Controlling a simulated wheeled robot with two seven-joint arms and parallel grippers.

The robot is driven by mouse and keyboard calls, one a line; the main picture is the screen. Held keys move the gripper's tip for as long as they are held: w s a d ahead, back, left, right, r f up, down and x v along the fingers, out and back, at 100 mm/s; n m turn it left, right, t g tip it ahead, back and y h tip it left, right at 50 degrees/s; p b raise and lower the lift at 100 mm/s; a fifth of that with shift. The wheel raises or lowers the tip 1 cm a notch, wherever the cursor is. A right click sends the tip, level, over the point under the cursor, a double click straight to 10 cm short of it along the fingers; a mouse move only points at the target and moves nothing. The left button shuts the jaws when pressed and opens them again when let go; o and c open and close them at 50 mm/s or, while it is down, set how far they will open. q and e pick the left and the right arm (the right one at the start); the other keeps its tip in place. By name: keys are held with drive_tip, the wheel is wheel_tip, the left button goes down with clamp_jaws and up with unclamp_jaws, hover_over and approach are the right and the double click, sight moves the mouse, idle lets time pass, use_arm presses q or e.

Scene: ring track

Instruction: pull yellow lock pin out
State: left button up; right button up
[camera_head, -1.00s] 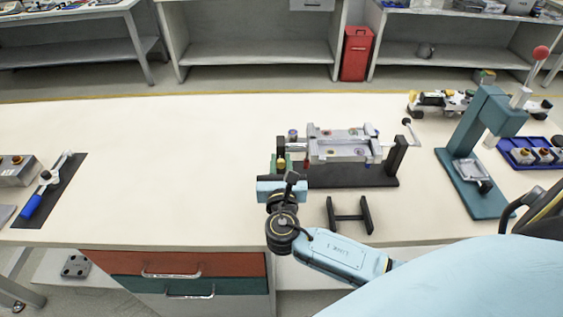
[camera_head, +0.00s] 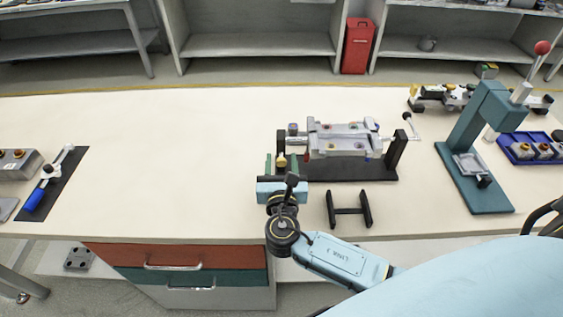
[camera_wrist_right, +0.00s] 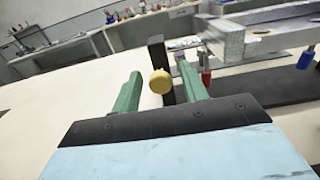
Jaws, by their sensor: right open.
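The yellow lock pin (camera_head: 282,160) shows its round knob at the left end of the clamping fixture (camera_head: 350,172). In the right wrist view the yellow knob (camera_wrist_right: 160,82) stands in front of a dark upright post. My right gripper (camera_head: 281,164) is open, with one green finger on each side of the knob. In the wrist view the gripper (camera_wrist_right: 160,92) shows clear gaps between both fingers and the knob. The pin's shaft is hidden behind the knob. My left gripper is not in view.
The fixture carries a grey metal part (camera_head: 342,140) and a crank (camera_head: 408,118) at its right. A small black H-shaped stand (camera_head: 349,210) sits in front. A teal press (camera_head: 475,150) and a blue tray (camera_head: 530,150) stand right. The table's left middle is clear.

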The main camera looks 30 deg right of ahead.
drive_tip(key=v, duration=1.3)
drive_tip(key=shift+s, duration=0.2)
drive_tip(key=shift+a, duration=0.1)
